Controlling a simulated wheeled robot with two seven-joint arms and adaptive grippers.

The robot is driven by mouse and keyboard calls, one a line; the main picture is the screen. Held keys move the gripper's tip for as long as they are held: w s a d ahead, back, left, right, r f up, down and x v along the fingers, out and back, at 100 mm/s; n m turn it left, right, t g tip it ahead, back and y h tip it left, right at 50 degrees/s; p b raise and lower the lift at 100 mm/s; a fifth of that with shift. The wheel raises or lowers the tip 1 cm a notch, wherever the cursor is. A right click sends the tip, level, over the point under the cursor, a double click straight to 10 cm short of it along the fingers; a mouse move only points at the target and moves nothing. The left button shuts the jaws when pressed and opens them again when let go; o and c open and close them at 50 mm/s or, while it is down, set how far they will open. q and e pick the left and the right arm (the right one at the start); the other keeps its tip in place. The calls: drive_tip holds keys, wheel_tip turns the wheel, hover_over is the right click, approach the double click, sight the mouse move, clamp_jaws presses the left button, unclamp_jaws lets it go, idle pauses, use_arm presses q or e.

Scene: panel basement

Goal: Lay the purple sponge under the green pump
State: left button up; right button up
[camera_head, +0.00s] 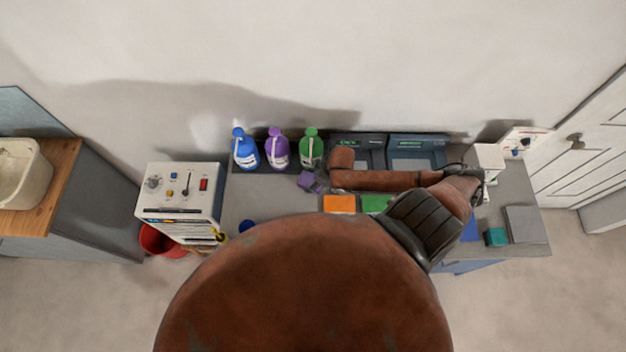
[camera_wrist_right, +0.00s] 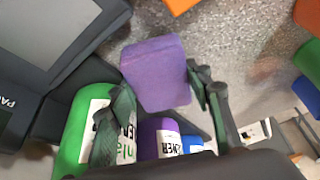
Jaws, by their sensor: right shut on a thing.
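The green pump (camera_head: 311,150) is a bottle standing upright at the back of the table, rightmost of three pump bottles; it also shows in the right wrist view (camera_wrist_right: 72,132). The purple sponge (camera_wrist_right: 157,73) is a soft block between the fingers of my right gripper (camera_wrist_right: 160,92), which is shut on it. In the head view the sponge (camera_head: 307,180) is just in front of the green pump, and my right gripper (camera_head: 316,186) partly covers it. I cannot tell whether the sponge touches the table. My left gripper is not in view.
A purple pump (camera_head: 277,152) and a blue pump (camera_head: 245,152) stand left of the green one. Dark devices (camera_head: 418,150) stand at its right. An orange block (camera_head: 340,204) and a green block (camera_head: 375,203) lie in front. A white control box (camera_head: 180,195) is at the left.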

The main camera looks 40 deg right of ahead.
drive_tip(key=o, duration=0.7)
drive_tip(key=v, duration=1.3)
drive_tip(key=shift+w+a+b, duration=0.1)
drive_tip(key=shift+w+b, duration=0.05)
drive_tip(key=shift+b, duration=0.15)
